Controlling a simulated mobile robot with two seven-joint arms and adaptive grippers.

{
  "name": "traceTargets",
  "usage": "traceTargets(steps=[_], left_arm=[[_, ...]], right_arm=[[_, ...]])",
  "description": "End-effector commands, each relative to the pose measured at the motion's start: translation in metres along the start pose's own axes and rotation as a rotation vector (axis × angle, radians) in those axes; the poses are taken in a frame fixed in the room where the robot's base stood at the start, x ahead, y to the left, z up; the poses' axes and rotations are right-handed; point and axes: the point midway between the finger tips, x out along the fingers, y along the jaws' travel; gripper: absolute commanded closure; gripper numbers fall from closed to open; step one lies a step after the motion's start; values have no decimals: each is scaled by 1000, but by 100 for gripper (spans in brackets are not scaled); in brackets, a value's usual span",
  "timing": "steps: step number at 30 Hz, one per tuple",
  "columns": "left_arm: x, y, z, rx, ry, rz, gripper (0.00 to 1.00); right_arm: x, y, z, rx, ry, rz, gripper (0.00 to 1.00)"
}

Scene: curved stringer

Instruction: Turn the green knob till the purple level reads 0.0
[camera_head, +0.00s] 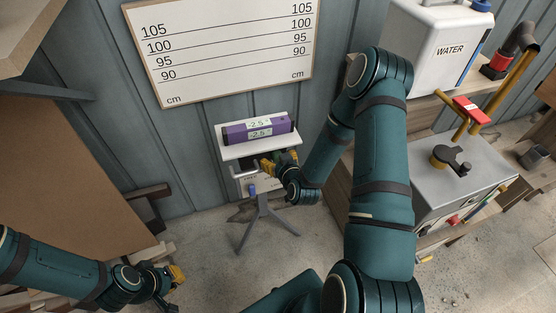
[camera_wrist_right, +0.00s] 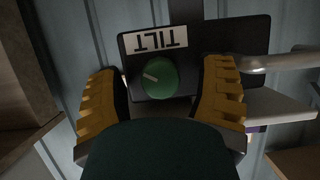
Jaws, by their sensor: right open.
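The purple level (camera_head: 257,131) lies on a white shelf on a tripod stand, and its display shows about 2.5. The green knob (camera_wrist_right: 160,78) sits on a dark panel labelled TILT, with a pale pointer mark toward the left. My right gripper (camera_wrist_right: 163,97) is open, with one yellow finger on each side of the knob and a gap to it on both sides. In the head view my right gripper (camera_head: 267,165) is in front of the stand, below the level, and hides the knob. My left gripper (camera_head: 177,274) is at the lower left, away from the stand; its finger opening is unclear.
The white shelf (camera_head: 228,153) stands on a grey tripod (camera_head: 262,219) against the wall. A height chart (camera_head: 220,45) hangs above. A brown board (camera_head: 60,170) is at left.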

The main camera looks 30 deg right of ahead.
Motion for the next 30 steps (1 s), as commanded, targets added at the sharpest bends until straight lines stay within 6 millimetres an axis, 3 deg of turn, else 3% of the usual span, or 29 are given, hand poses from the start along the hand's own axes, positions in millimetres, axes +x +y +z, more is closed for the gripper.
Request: traceTargets(steps=[10, 11, 16, 30], left_arm=[[0, 0, 0, 0, 0, 0, 100], [0, 0, 0, 0, 0, 0, 100], [0, 0, 0, 0, 0, 0, 100], [0, 0, 0, 0, 0, 0, 100]], right_arm=[[4, 0, 0, 0, -1, 0, 32], [4, 0, 0, 0, -1, 0, 37], [3, 0, 0, 0, -1, 0, 97], [4, 0, 0, -31, -2, 12, 100]])
